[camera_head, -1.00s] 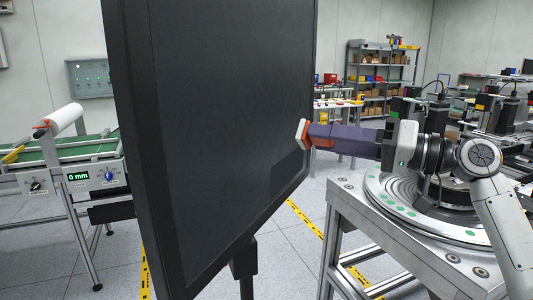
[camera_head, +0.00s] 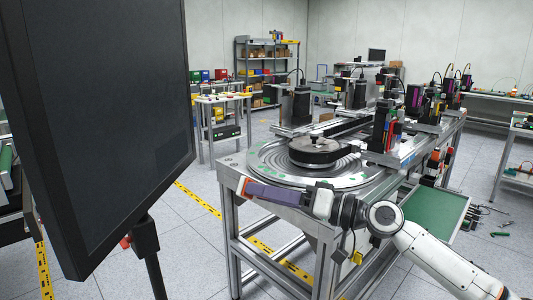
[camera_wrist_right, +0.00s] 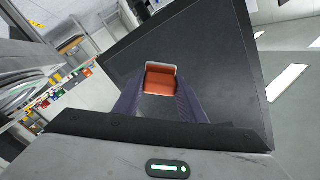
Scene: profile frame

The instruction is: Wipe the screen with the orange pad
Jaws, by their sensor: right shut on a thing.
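The large dark screen (camera_head: 105,105) stands upright on a post at the left of the head view. Its dark panel also fills much of the right wrist view (camera_wrist_right: 215,60). My right gripper (camera_head: 258,191) has purple fingers and is shut on the orange pad (camera_head: 243,187), which has a pale face at its far end. In the right wrist view the orange pad (camera_wrist_right: 160,79) sits between the fingertips, in front of the screen. In the head view the pad is to the right of the screen's edge, apart from it. My left gripper is not in view.
A metal workbench with a round turntable (camera_head: 270,165) stands directly behind my right gripper. A green tray (camera_head: 435,212) is at its right. Shelves (camera_head: 265,65) and small tables stand at the back. Yellow-black floor tape (camera_head: 200,200) runs between screen and bench.

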